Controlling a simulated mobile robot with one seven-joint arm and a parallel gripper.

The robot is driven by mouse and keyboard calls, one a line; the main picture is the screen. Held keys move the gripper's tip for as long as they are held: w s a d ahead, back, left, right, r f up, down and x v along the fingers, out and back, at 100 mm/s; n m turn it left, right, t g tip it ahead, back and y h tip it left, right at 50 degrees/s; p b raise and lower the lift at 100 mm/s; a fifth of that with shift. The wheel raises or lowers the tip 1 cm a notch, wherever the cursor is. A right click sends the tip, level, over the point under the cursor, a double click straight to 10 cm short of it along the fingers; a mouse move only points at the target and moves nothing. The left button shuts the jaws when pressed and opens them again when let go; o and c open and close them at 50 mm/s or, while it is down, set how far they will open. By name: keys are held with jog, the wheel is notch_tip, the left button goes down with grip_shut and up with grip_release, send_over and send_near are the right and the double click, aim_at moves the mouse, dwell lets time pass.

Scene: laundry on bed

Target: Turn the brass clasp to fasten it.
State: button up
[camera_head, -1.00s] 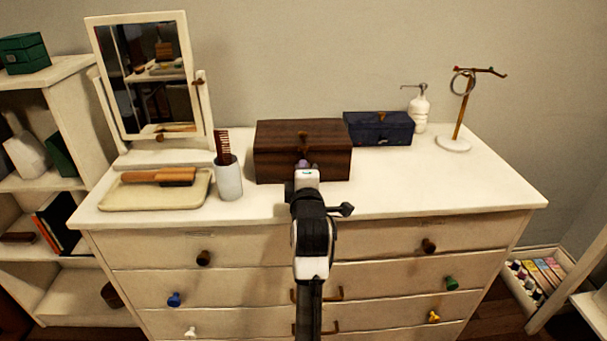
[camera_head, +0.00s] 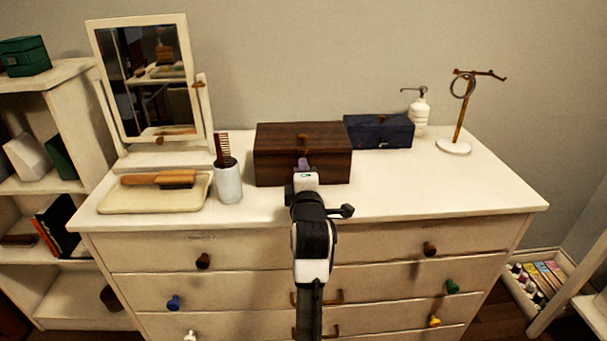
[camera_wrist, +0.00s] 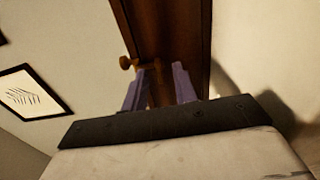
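A dark wooden box (camera_head: 330,142) stands shut on the white dresser top, with a small knob (camera_head: 303,136) on its lid. The brass clasp is on the box front, mostly hidden behind my gripper (camera_head: 303,166) in the head view. In the wrist view the box is a dark brown upright band (camera_wrist: 182,30), and the lid knob (camera_wrist: 126,62) sticks out to the left. My gripper's purple fingers (camera_wrist: 160,72) are spread apart, pointing at the box front. The brass clasp (camera_wrist: 156,65) shows between the fingertips, nearer the left finger; I cannot tell whether they touch.
A navy box (camera_head: 379,130), a white pump bottle (camera_head: 419,112) and a ring stand (camera_head: 458,115) are to the right. A cup with a comb (camera_head: 228,182), a brush tray (camera_head: 118,201) and a mirror (camera_head: 150,80) are to the left. The dresser's right front is clear.

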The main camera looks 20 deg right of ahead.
jog(key=p+v, duration=0.7)
jog(key=v, duration=0.6)
jog(key=shift+s+p, duration=0.4)
jog(key=shift+a, duration=0.1)
